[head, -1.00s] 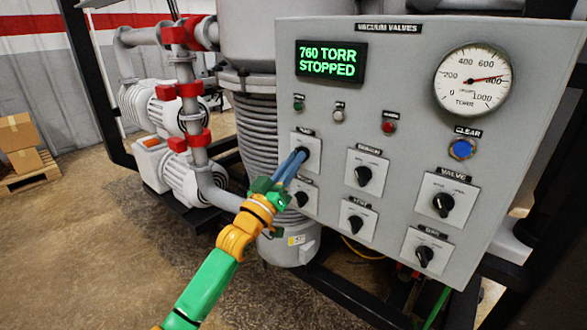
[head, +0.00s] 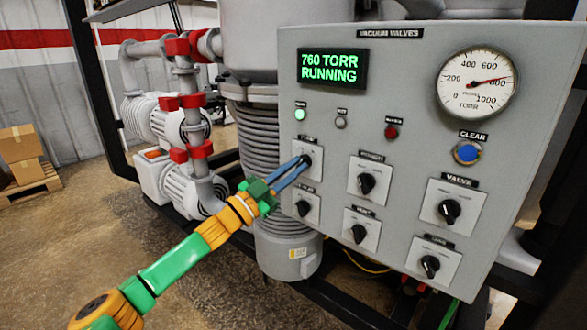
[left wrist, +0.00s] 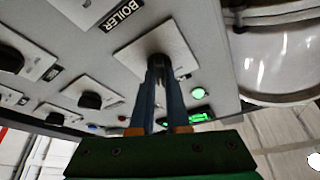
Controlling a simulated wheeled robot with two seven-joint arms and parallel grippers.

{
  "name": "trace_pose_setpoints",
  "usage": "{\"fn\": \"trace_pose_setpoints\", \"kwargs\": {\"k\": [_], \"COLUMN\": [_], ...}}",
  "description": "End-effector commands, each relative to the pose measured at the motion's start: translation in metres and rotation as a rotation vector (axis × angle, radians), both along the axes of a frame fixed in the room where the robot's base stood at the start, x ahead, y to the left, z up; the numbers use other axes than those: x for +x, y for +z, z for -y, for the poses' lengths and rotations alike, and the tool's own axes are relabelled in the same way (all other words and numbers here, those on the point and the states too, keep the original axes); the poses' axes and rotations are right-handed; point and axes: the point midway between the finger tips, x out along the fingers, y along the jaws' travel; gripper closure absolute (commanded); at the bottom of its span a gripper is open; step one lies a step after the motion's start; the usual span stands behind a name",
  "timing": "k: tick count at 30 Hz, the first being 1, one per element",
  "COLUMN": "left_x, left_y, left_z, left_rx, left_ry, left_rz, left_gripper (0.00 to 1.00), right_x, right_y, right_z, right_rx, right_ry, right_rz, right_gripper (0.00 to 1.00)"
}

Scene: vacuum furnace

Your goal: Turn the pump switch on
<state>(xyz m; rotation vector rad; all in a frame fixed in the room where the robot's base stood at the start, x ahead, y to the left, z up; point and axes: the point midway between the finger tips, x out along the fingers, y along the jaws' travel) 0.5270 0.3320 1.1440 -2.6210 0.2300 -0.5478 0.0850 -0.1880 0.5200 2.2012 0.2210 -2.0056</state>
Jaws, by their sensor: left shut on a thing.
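The pump switch (head: 306,159) is the black knob on the upper left plate of the grey panel. My left gripper (head: 303,162) reaches it from the lower left with its blue fingers shut on the knob. In the left wrist view the fingers (left wrist: 160,75) close around the knob, which they partly hide. The display (head: 331,68) reads 760 TORR RUNNING. The green lamp (head: 300,114) above the switch is lit, and a lit green lamp (left wrist: 198,93) shows in the left wrist view. My right gripper is in neither view.
Several other black knobs sit close by, one (head: 303,208) just below and one (head: 367,183) to the right. A blue CLEAR button (head: 467,153) and a pressure gauge (head: 477,83) are at the right. White pumps with piping (head: 187,190) stand left behind my arm.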

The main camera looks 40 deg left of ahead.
Motion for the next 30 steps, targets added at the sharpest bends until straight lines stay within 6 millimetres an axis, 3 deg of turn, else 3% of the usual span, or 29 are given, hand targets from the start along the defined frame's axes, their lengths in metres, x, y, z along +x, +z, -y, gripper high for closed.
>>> {"fn": "trace_pose_setpoints", "kwargs": {"k": [20,21,24,30], "left_x": [0.0002,0.0002,0.0001,0.0001], "left_y": [-0.0003,-0.0003,-0.0002,0.0000], "left_z": [-0.0002,-0.0002,-0.0002,-0.0002], "left_rx": [0.062,0.062,0.062,0.060], "left_ry": [0.000,0.000,0.000,0.000], "left_rz": [0.005,0.005,0.005,0.005], "left_gripper": [1.00,0.84,0.57,0.56], "right_x": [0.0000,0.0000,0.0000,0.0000], "right_y": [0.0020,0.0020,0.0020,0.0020], "right_z": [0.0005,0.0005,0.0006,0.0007], "right_rx": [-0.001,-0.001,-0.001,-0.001], "right_ry": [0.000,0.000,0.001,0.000], "right_rz": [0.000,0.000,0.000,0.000], "right_gripper": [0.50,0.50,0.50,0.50]}}
